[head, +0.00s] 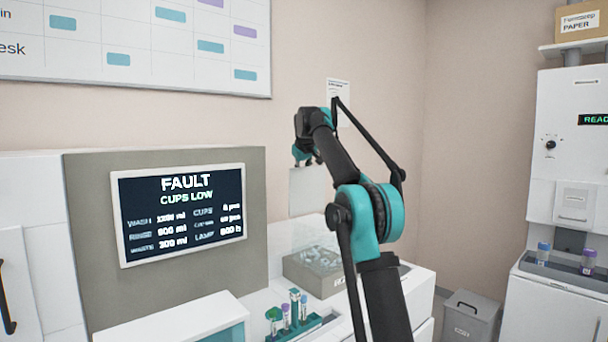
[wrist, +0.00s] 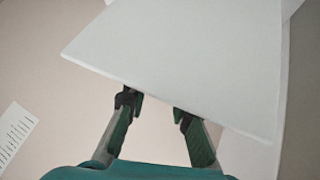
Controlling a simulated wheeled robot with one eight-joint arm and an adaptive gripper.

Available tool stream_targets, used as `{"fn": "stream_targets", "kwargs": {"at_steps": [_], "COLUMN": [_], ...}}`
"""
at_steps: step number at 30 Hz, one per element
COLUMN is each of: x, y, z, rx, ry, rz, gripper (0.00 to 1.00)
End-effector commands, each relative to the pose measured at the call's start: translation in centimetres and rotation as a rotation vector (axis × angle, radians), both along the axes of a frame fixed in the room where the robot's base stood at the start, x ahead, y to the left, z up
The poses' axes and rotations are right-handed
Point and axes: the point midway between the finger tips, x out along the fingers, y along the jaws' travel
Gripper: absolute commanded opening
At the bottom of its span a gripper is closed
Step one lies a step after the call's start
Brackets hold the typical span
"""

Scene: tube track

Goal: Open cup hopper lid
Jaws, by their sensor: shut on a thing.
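A flat white panel, which looks like the cup hopper lid (head: 308,192), stands about upright beyond my arm in the head view. In the wrist view the lid (wrist: 190,60) fills the upper middle, tilted. My gripper (wrist: 157,108) is at the lid's near edge, its two dark green fingers shut on it. In the head view my gripper (head: 304,156) is at the top of the panel, partly hidden by the wrist.
A grey bin with a clear cover (head: 318,272) sits on the white counter below the lid, partly behind my arm. A teal rack (head: 295,324) with tubes stands in front. A screen (head: 182,213) reads FAULT, CUPS LOW. A grey waste bin (head: 468,320) stands at right.

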Motion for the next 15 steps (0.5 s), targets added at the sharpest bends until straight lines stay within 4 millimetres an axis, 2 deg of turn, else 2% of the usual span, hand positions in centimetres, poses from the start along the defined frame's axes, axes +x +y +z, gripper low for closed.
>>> {"fn": "stream_targets", "kwargs": {"at_steps": [1, 14, 15], "x": [0.06, 0.07, 0.06], "y": [0.47, 0.66, 0.68], "z": [-0.19, -0.40, -0.40], "rx": [0.004, 0.005, 0.004], "ry": [0.002, 0.005, 0.006], "rz": [0.004, 0.006, 0.005], "gripper": [0.00, 0.00, 0.20]}}
